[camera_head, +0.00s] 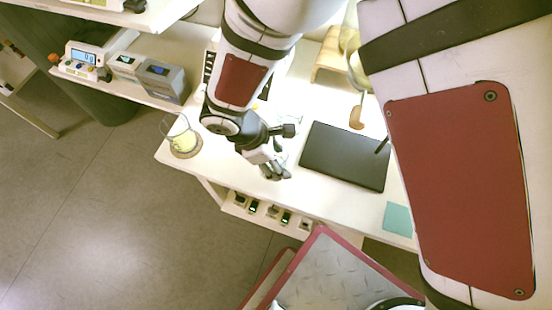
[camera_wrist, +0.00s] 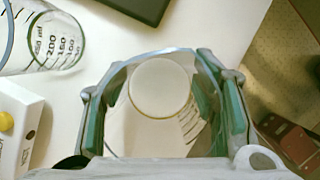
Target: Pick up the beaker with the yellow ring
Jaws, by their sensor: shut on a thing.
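My gripper (camera_head: 275,170) is over the front edge of the white table in the head view. In the wrist view my gripper (camera_wrist: 162,100) has its green-padded fingers on both sides of a clear glass beaker (camera_wrist: 189,123) and is shut on it. I look down into the beaker and see its round base, with a thin yellowish line around it and dark graduation marks on the wall. Whether that line is the yellow ring is hard to tell. In the head view the held beaker is too small and hidden to make out.
Another beaker with volume marks (camera_wrist: 58,47) is at the upper left of the wrist view, near a white box with a yellow knob (camera_wrist: 14,125). A dark flat plate (camera_head: 345,156) lies on the table (camera_head: 315,196). A flask with yellow liquid (camera_head: 181,140) stands at the table's left corner.

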